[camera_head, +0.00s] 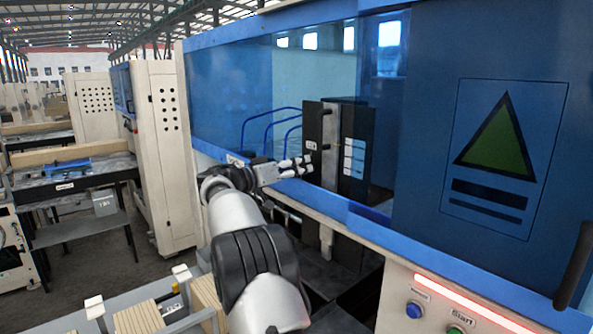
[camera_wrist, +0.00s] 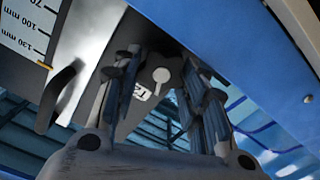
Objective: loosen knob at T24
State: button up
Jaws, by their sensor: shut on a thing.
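In the wrist view, my gripper (camera_wrist: 163,62) has a dark finger on each side of a pale round-headed knob (camera_wrist: 161,75) with a narrow stem. The fingers are shut on it, though the exact contact is hard to see. A small white label (camera_wrist: 141,91) beside it reads like "T2", partly covered by the left finger. In the head view, my gripper (camera_head: 305,164) reaches through the machine's opening to a dark unit (camera_head: 357,150); the knob cannot be made out there.
In the wrist view, a scale in mm (camera_wrist: 30,28) and a dark curved handle (camera_wrist: 62,95) lie left of my fingers. A blue machine edge (camera_wrist: 235,50) runs close on the right. In the head view, a blue door (camera_head: 430,150) stands right of the opening, above a button panel (camera_head: 430,310).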

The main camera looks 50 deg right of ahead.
jog(key=o, duration=1.1)
jog(key=w+a, duration=0.1)
jog(key=a, duration=1.1)
jog(key=shift+w, duration=0.15)
